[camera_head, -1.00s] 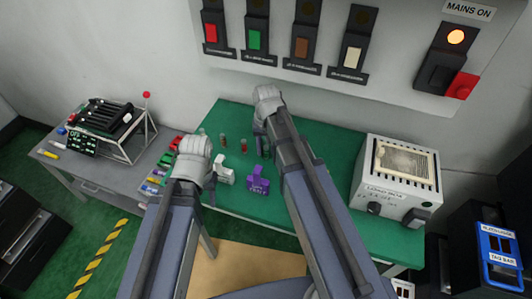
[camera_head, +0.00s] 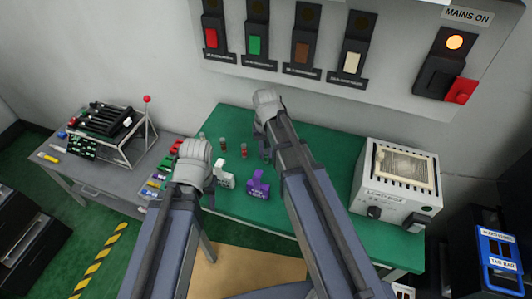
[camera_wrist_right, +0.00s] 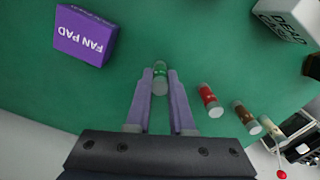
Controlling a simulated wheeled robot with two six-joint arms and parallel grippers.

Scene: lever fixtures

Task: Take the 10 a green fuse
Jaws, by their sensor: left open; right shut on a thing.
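The green fuse (camera_wrist_right: 160,73), a small upright-looking cylinder with pale metal ends, is between the two fingers of my right gripper (camera_wrist_right: 160,82) in the right wrist view. The fingers are shut on it, low over the green table. In the head view my right gripper (camera_head: 266,153) is mostly behind its own arm, and the green fuse cannot be made out there. My left gripper (camera_head: 211,193) is open and apart from the fuses, near the table's left edge; its fingers are largely hidden by the wrist.
A red fuse (camera_wrist_right: 209,99) and a brown fuse (camera_wrist_right: 245,117) stand beside the held one, with another pale fuse (camera_wrist_right: 272,131) beyond. A purple FAN PAD block (camera_head: 258,186) and a white block (camera_head: 225,177) stand nearby. A load box (camera_head: 395,190) stands at right.

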